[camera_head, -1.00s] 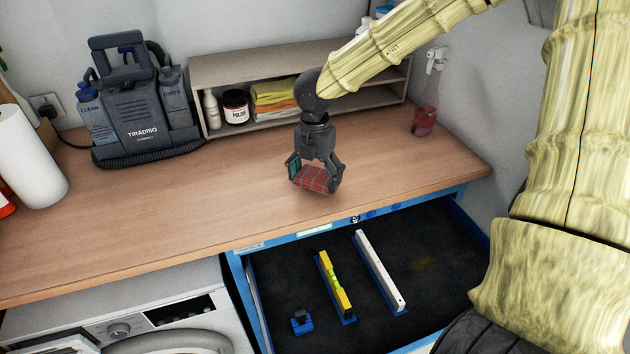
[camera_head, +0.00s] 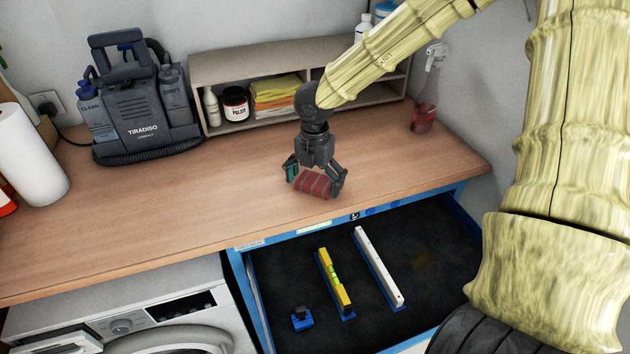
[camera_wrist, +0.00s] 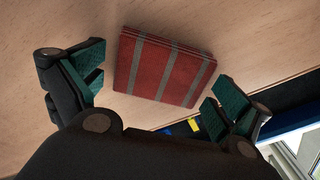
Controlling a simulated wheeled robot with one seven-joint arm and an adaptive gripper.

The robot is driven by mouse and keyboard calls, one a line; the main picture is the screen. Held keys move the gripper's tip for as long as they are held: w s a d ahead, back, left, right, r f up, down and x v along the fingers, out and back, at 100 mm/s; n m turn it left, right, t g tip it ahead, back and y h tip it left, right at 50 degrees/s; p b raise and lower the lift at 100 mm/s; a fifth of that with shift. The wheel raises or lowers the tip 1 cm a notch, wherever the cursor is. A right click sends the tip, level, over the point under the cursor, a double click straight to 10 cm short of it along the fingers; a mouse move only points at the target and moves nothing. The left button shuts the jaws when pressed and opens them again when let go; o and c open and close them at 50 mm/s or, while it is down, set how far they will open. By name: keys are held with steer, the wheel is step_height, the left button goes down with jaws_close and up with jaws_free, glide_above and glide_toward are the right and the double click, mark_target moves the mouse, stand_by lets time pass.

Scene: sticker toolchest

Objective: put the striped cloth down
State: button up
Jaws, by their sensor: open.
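The striped cloth (camera_head: 313,184) is a folded red block with grey stripes. It lies at the worktop's front part, above the open drawer. It also shows in the wrist view (camera_wrist: 165,68), flat on the wood between and beyond the fingers. My gripper (camera_head: 315,180) is open around the cloth, with one finger on each side. In the wrist view my gripper (camera_wrist: 160,90) has its green finger pads spread wide, with gaps between pads and cloth.
The open drawer (camera_head: 430,290) below holds a yellow level (camera_head: 335,282), a white bar (camera_head: 378,266) and a small blue item (camera_head: 302,318). A shelf (camera_head: 290,122) with bottles and cloths, and a grey cleaning machine (camera_head: 140,105), stand behind. The worktop's left and middle (camera_head: 170,210) are clear.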

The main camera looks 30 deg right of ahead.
mark_target(315, 182)
step_height(315, 182, up, 12)
steer(key=b, duration=0.3)
steer(key=shift+r, duration=0.15)
stand_by(0.5)
stand_by(0.4)
